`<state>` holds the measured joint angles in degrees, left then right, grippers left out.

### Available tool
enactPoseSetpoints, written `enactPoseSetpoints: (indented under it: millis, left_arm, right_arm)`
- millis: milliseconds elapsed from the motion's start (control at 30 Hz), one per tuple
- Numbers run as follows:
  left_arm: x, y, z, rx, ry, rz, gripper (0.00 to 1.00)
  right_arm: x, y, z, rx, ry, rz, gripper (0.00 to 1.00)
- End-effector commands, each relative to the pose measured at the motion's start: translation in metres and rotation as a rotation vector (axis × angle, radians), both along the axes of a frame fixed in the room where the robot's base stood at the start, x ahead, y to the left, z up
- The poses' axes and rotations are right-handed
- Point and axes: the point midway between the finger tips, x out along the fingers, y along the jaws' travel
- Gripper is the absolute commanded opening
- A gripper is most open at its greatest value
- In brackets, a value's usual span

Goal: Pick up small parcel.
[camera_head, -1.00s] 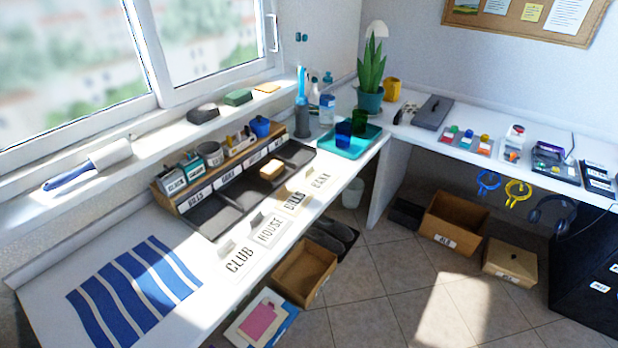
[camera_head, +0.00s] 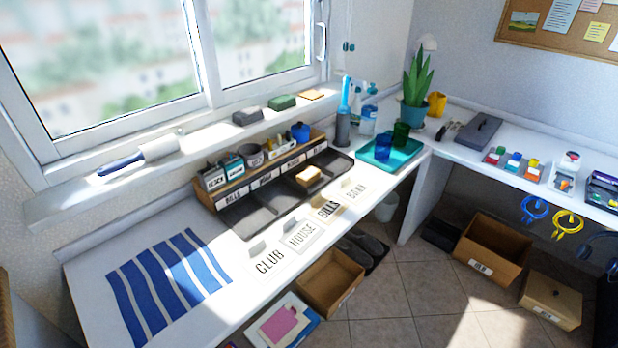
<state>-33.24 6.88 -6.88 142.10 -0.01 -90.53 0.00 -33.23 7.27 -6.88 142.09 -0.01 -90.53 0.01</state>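A small tan parcel-like block (camera_head: 308,175) sits in one compartment of the dark sorting tray (camera_head: 262,212) on the white desk under the window. It looks like a small box; its markings are too small to read. Neither of my grippers shows in the head view.
A teal tray (camera_head: 410,160) with blue and green cups is right of the sorting tray. Blue stripes (camera_head: 165,283) cover the left desk end. Open cardboard boxes (camera_head: 331,281) (camera_head: 490,250) stand on the floor.

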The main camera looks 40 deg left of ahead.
Motion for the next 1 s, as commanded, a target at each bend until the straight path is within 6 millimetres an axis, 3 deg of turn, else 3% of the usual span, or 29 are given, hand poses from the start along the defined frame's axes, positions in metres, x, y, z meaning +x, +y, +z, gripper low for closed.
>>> enactPoseSetpoints:
  millis: [333, 767, 1000]
  left_arm:
    - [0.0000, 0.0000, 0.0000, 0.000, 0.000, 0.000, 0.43]
    - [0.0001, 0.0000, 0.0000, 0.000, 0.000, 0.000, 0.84]
    - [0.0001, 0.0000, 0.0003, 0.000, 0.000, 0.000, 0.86]
  right_arm:
    - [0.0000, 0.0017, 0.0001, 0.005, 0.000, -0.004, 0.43]
    - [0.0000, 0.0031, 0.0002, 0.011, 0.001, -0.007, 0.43]
    - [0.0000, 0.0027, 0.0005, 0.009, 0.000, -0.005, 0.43]
